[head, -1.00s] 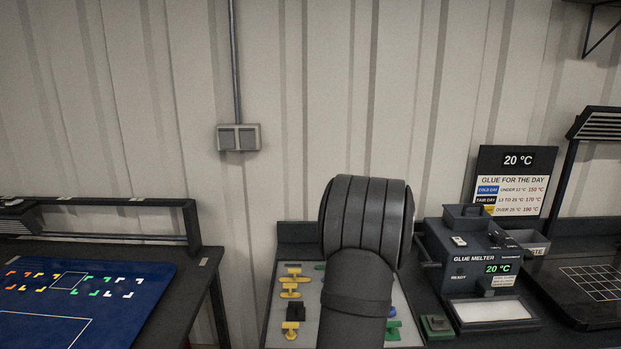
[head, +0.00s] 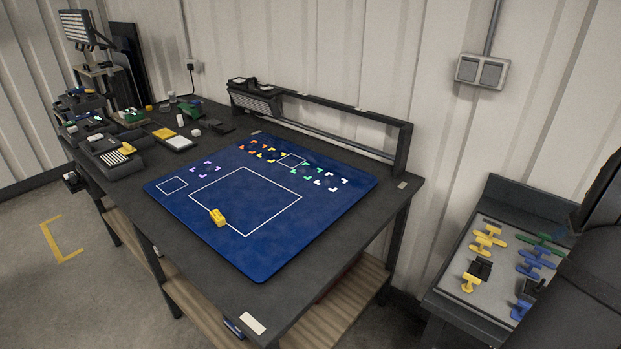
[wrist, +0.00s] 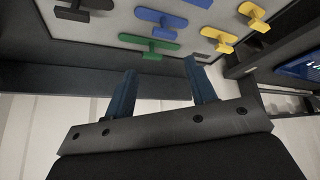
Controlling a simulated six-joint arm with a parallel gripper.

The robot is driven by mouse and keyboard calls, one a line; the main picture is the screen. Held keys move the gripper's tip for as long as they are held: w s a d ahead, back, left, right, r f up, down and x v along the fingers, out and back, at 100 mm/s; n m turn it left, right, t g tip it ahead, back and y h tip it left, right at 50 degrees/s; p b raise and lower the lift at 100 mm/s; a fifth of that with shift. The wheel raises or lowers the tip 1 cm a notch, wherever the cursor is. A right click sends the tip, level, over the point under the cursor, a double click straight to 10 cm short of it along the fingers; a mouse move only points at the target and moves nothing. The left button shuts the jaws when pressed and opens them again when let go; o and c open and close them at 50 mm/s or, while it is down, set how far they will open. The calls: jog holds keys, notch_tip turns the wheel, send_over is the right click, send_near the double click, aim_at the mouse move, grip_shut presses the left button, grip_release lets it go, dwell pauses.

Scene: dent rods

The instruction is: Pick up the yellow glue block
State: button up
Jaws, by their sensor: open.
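A small yellow block (head: 218,217) lies on the blue mat (head: 290,235), at the near left part of the large white outlined square. It is the loose yellow block I see on the mat, and it is not visible in the wrist view. My gripper (wrist: 161,84) shows in the wrist view, with its two blue fingers apart and nothing between them. It is beside the rack of tabs, away from the mat. In the head view only my dark arm shows at the right edge; the fingers are hidden or out of frame.
A grey rack board (head: 457,262) at the right holds yellow, blue, green and black tabs. A dark rail frame (head: 403,150) stands along the back of the table. Trays and small items crowd the table's far left. The mat around the block is clear.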

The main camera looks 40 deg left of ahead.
jog(key=a+r+n+g+y, duration=0.1)
jog(key=a+n+g, duration=0.1)
jog(key=a, duration=1.6)
jog(key=a+r+n+g, duration=0.1)
jog(key=a+n, duration=0.1)
jog(key=a, duration=1.7)
jog(key=n+g+h, duration=0.2)
jog(key=n, duration=0.3)
send_over(217, 215)
jog(key=f, duration=0.6)
jog(key=d+f, duration=0.1)
jog(key=f, duration=0.2)
jog(key=shift+s, duration=0.4)
jog(key=shift+w+a+f, duration=0.1)
jog(key=shift+a+f, duration=0.05)
jog(key=shift+f, duration=0.85)
jog(key=shift+w+a+f, duration=0.1)
jog(key=shift+w+f, duration=0.05)
jog(key=shift+f, duration=0.9)
jog(key=shift+w+a+f, duration=0.1)
jog(key=shift+a+f, duration=0.05)
jog(key=shift+f, duration=0.85)
jog(key=c, duration=1.1)
